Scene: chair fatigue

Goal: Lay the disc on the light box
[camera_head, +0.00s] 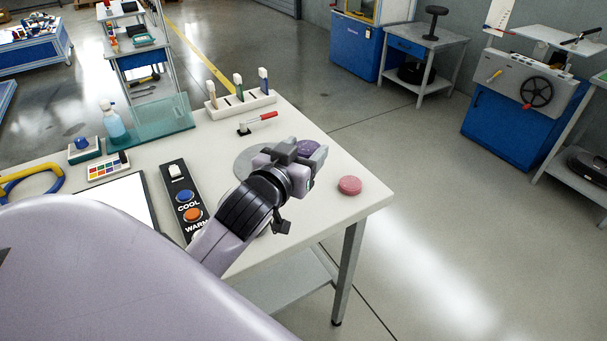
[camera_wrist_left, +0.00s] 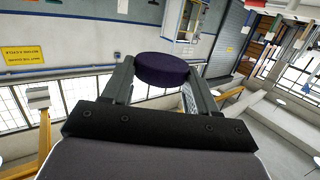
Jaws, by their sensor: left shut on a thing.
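My left gripper (camera_head: 305,155) is shut on a dark purple disc (camera_head: 308,147), above the right part of the white table. In the left wrist view the disc (camera_wrist_left: 162,69) sits between the two fingers (camera_wrist_left: 160,80). A flat white panel with a dark edge (camera_head: 128,200), which looks like the light box, lies on the table to the left; my arm hides its near part. A pink disc (camera_head: 350,185) lies near the table's right corner. My right gripper is not in view.
A control strip with COOL and WARM buttons (camera_head: 182,190) lies between panel and gripper. A grey round plate (camera_head: 245,160) is partly hidden under the gripper. Behind are a marker rack (camera_head: 240,103), a red-handled tool (camera_head: 262,118), a glass sheet (camera_head: 160,125), a spray bottle (camera_head: 113,124) and a colour palette (camera_head: 108,167).

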